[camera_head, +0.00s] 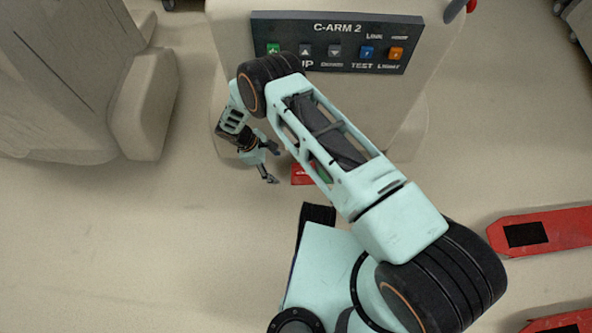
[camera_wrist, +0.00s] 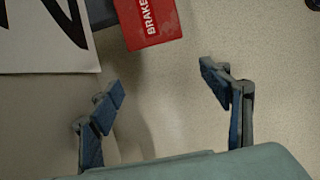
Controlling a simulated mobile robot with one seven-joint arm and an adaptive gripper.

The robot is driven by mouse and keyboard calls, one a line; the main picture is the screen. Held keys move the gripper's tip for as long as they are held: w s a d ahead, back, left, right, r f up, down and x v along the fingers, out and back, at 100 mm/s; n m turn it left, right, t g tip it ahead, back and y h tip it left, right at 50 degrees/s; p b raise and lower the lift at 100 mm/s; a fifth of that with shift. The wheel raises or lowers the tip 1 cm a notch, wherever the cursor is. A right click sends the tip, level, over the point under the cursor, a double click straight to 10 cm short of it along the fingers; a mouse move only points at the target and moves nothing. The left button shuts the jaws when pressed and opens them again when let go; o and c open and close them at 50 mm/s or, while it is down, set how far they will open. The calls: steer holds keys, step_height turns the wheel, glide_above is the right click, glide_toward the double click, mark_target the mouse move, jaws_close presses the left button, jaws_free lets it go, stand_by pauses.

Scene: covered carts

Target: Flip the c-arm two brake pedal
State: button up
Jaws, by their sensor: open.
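The C-ARM 2 unit, a covered beige cart (camera_head: 226,30), carries a dark button panel (camera_head: 336,43) at the top middle of the head view. Its red brake pedal (camera_head: 302,175) sits low at its front, partly hidden behind my arm. A bit of green shows beside the red. In the wrist view the red pedal (camera_wrist: 152,24), lettered "BRAKE", is at the top, cut off by the frame edge. My gripper (camera_head: 274,166) is just left of the pedal in the head view. In the wrist view my gripper (camera_wrist: 162,80) is open and empty, its fingertips below the pedal and apart from it.
A white sign with black lettering (camera_wrist: 40,40) is at the upper left of the wrist view. Another covered cart (camera_head: 70,90) stands at the left. Red floor pieces with black patches (camera_head: 560,230) lie at the right. The floor at lower left is clear.

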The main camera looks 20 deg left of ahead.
glide_above(298, 173)
steer(key=a, duration=0.2)
steer(key=shift+s+a, duration=0.2)
steer(key=shift+s, duration=0.15)
steer(key=b+x, duration=0.2)
steer(key=x, duration=0.3)
steer(key=shift+a, duration=0.15)
steer(key=c, duration=1.4)
